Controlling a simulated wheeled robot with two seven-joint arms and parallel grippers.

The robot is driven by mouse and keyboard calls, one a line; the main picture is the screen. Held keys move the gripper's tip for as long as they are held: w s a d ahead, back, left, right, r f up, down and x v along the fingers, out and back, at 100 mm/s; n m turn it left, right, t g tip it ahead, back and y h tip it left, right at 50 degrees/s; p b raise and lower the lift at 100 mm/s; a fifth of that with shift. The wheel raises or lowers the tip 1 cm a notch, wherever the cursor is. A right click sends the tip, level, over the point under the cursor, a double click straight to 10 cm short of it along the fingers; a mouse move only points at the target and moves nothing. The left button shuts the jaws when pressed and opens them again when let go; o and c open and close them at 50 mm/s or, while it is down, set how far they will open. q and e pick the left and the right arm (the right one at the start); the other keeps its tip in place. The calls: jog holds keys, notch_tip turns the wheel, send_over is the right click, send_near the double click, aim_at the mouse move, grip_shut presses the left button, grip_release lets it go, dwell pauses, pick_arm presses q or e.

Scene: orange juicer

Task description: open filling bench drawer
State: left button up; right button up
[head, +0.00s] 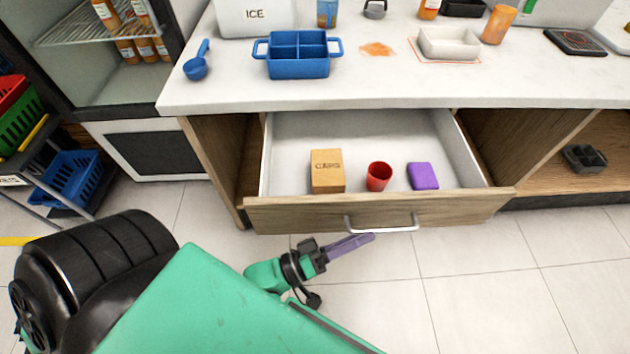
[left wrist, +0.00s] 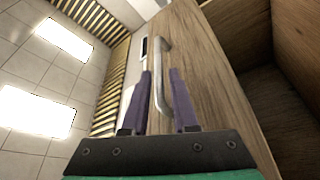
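The filling bench drawer (head: 300,215) has a wooden front, a white inside and a silver bar handle (head: 382,227). It is pulled well out from under the white counter. My left gripper (head: 370,238) is just in front of and below the handle, its purple fingers pointing right toward it. In the left wrist view the two fingers (left wrist: 161,70) are apart, and the handle (left wrist: 158,92) shows in the gap between them. I cannot tell whether a finger touches it. The wooden drawer front (left wrist: 205,75) fills the right of that view. My right gripper is not in view.
The drawer holds a wooden box (head: 327,170), a red cup (head: 379,176) and a purple block (head: 423,176). A blue divided tray (head: 298,68) stands on the counter. Dark shelving with baskets (head: 70,182) is at left. Tiled floor in front of the drawer's right side is clear.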

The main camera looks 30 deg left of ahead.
pick_arm(q)
jog(key=v, duration=1)
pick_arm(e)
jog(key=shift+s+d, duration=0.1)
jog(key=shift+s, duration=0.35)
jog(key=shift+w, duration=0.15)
